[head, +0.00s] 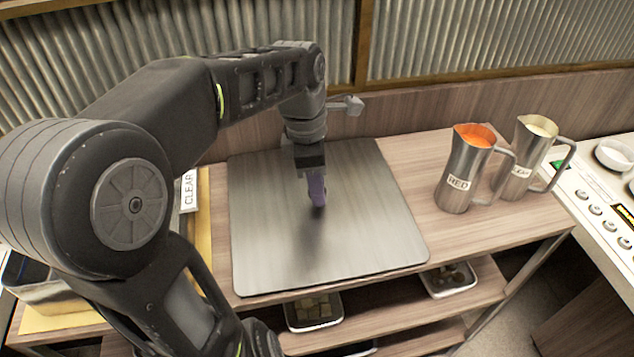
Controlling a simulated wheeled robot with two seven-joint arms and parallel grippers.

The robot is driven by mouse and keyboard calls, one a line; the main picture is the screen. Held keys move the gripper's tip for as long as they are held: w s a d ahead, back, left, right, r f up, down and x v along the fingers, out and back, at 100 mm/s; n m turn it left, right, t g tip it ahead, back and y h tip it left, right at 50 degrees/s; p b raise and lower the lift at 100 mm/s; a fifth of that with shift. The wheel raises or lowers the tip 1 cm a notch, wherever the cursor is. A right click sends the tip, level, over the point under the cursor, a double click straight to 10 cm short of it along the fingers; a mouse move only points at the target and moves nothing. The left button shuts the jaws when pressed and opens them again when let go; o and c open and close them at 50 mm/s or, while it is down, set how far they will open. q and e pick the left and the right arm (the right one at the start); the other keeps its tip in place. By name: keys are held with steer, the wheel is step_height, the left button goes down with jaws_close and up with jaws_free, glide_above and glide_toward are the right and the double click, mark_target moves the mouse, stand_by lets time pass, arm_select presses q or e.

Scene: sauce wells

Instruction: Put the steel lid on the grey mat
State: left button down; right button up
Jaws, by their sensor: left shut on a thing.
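The steel lid (365,235) is a large, flat brushed-metal sheet with rounded corners, lying level over the middle of the wooden counter. A thin dark edge shows along the lid's front and right sides. The grey mat is not clearly visible, and I cannot tell whether the lid rests on it. My right gripper is out of view.
A steel pitcher labelled RED (458,185) and a second pitcher (518,175) stand to the right. A white control panel (600,215) is at far right. A CLEAR label (189,191) and a yellow board (204,220) lie left, partly behind my arm. Trays (313,312) sit on the shelf below.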

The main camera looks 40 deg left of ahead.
arm_select(q)
steer(key=c, duration=0.9)
jaws_free()
steer(key=shift+c, duration=0.2)
steer(key=shift+o, duration=0.4)
steer(key=shift+f, duration=0.1)
steer(key=o, duration=0.7)
steer(key=shift+r+p, duration=1.25)
steer(key=shift+r, duration=0.3)
